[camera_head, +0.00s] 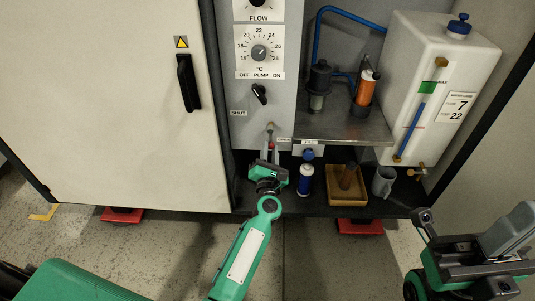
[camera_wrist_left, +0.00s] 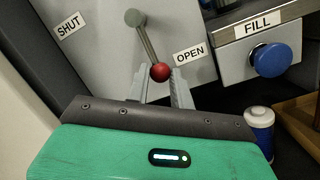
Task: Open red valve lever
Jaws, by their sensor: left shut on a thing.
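The red valve lever is a grey rod with a red ball knob (camera_wrist_left: 160,72), mounted on the grey panel. In the left wrist view the rod slants from its pivot at the top down to the knob, which lies close to the OPEN label (camera_wrist_left: 190,54) and away from the SHUT label (camera_wrist_left: 69,27). My left gripper (camera_wrist_left: 162,85) is shut on the knob, one finger on each side of it. In the head view my left gripper (camera_head: 270,156) reaches up to the knob below the panel. Part of my right arm shows at the lower right; its fingers are not clear.
A blue FILL button (camera_wrist_left: 271,60) sits right of the lever. A blue and white bottle (camera_head: 305,180), a wooden tray (camera_head: 347,198) and a grey mug (camera_head: 383,182) stand on the dark shelf to the right. A white tank (camera_head: 440,70) is at the upper right.

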